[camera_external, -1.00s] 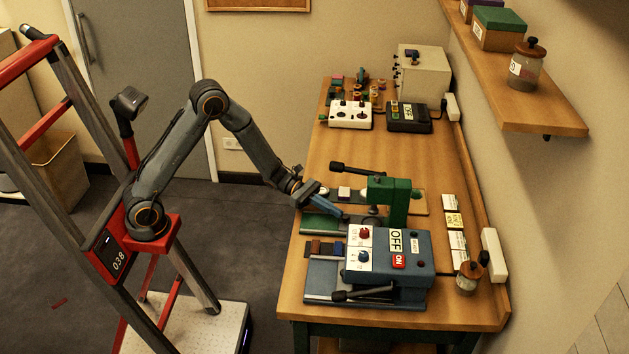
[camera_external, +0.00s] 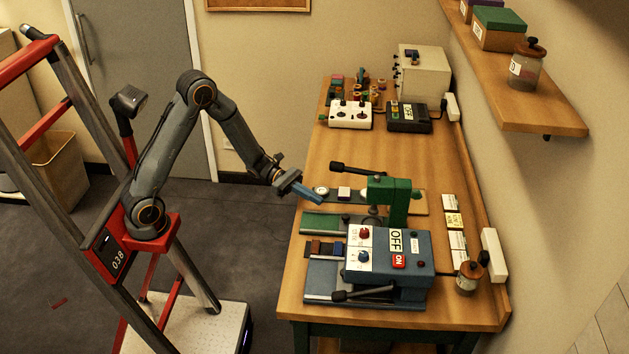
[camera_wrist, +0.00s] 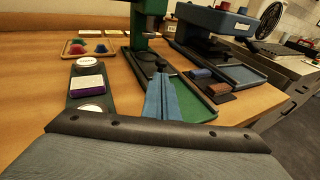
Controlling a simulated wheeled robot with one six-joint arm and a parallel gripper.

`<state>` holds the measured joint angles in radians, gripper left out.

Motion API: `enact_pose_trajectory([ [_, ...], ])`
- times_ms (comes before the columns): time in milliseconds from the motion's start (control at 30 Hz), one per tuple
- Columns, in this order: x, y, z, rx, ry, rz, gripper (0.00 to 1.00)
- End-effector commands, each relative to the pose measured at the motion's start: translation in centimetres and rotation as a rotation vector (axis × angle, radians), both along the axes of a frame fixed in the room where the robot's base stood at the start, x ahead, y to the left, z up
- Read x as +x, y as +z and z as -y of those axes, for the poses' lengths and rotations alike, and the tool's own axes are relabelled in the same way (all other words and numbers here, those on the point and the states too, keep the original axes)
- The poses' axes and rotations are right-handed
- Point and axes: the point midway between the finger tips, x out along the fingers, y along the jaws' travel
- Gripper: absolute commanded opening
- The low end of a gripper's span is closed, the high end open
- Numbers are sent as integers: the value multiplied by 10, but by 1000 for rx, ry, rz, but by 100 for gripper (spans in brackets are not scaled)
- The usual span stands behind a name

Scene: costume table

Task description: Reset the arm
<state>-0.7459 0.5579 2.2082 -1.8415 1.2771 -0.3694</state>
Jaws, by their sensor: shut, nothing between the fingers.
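My gripper (camera_external: 305,192) is at the left edge of the wooden table (camera_external: 340,150) in the external view, a little above the table top. Its blue fingers are together with nothing between them. In the wrist view the shut fingers (camera_wrist: 161,97) point toward the green press (camera_wrist: 147,40) and its green tray (camera_wrist: 195,100). The arm is bent, with its elbow raised high. The gripper appears apart from the objects on the table, though its exact height is hard to tell.
The green press (camera_external: 395,200) and the blue machine (camera_external: 415,262) with its lever stand close to the gripper. A dark strip with a white block (camera_external: 344,192) lies just right of the fingers.

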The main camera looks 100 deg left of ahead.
Motion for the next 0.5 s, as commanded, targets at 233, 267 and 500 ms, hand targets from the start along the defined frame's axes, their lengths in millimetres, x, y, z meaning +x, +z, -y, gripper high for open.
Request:
enact_pose_trajectory([
  [233, -36, 7, -18, -1, 1, 0, 0],
  [267, -38, 7, -19, -1, -1, -1, 0],
  [500, -49, 6, 3, 40, -77, -22, 0],
])
